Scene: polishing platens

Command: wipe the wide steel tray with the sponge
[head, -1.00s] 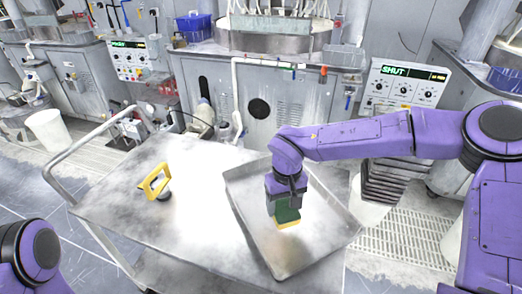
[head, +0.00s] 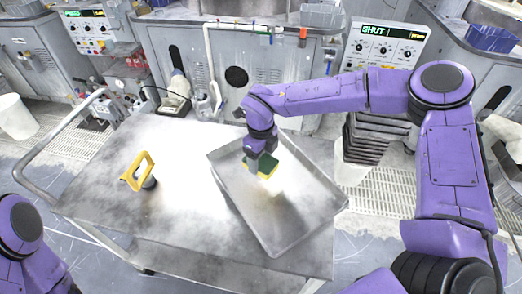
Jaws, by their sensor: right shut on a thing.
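The wide steel tray (head: 290,232) lies on the right part of a steel cart top, turned at an angle. My right gripper (head: 254,160) is over the tray's far left part, pointing down. It is shut on the sponge (head: 265,167), which is green with a yellow underside. The sponge is low over the tray floor; I cannot tell whether it touches. The fingertips are partly hidden behind the sponge. Of my left arm only a purple link shows at the lower left; its gripper is out of view.
A yellow-handled tool (head: 138,172) stands on the cart top (head: 185,215), left of the tray. The cart's rail handle (head: 65,130) is at left. Grey machines stand behind, one with a SHUT display (head: 385,32). A stack of dark trays (head: 372,140) is right of the cart.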

